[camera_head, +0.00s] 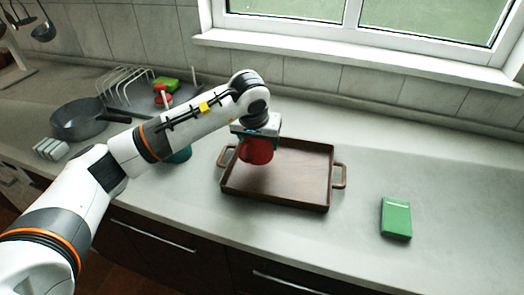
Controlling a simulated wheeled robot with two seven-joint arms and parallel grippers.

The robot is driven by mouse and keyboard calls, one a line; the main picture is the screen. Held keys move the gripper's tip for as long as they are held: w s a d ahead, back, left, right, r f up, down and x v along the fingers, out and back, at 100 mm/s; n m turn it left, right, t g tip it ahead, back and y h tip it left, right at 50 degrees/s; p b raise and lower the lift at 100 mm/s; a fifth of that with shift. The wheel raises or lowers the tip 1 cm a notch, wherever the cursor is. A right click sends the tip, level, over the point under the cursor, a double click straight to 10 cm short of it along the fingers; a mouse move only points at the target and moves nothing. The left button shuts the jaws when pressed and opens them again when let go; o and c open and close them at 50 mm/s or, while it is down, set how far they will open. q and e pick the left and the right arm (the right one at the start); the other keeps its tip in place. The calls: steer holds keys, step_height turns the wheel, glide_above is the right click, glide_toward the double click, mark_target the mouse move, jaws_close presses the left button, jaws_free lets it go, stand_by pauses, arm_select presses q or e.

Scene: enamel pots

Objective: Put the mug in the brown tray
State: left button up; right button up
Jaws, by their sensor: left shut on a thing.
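A red mug (257,151) hangs under my left gripper (256,137), which is shut on it. The mug is over the left part of the brown tray (298,178). I cannot tell whether the mug touches the tray floor. The tray has a handle on each side and lies on the counter below the window; the part that shows is empty. The gripper's fingers are mostly hidden by the wrist and the mug. My right gripper is not in view.
A green box (396,218) lies on the counter right of the tray. A teal object (180,155) is partly hidden behind my left arm. A dark pan (78,118) and a wire rack (124,86) stand at the left. The counter at the right is mostly clear.

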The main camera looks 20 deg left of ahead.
mark_target(260, 152)
arm_select(q)
step_height(260, 152, down, 4)
steer(key=shift+r, duration=0.1)
steer(key=shift+w, duration=0.1)
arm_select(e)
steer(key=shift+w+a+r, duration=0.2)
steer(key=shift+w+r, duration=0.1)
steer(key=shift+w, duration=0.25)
arm_select(q)
steer(key=shift+f, duration=0.25)
steer(key=o, duration=1.2)
steer(key=shift+c, duration=0.2)
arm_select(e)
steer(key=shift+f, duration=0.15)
arm_select(q)
steer(key=shift+r, duration=0.1)
